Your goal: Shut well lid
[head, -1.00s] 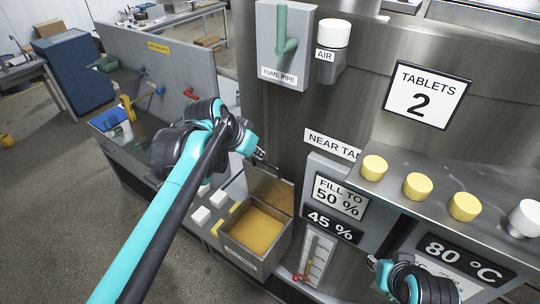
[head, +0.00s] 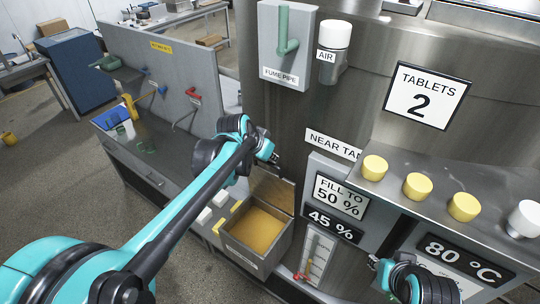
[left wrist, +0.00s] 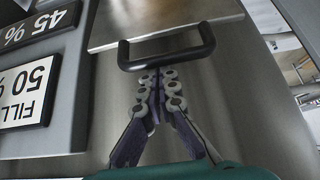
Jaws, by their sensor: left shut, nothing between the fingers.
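The well (head: 230,247) is an open metal box with amber contents, low in the middle of the head view. Its lid (head: 272,189) stands raised along the back edge. The lid's plate (left wrist: 165,22) also shows in the left wrist view, with a black U-shaped handle (left wrist: 167,60). My left gripper (head: 273,160) is above the raised lid, by the machine wall. Its fingers (left wrist: 160,80) are shut and empty, their tips close to the handle bar; I cannot tell if they touch. My right gripper (head: 373,263) is low at the right, mostly hidden by its own arm.
Signs reading 50 % (head: 340,196) and 45 % (head: 334,224) are right of the well. A gauge with a red valve (head: 303,275) stands below them. A ledge with yellow knobs (head: 417,186) juts out at right. White blocks (head: 204,216) sit left of the well.

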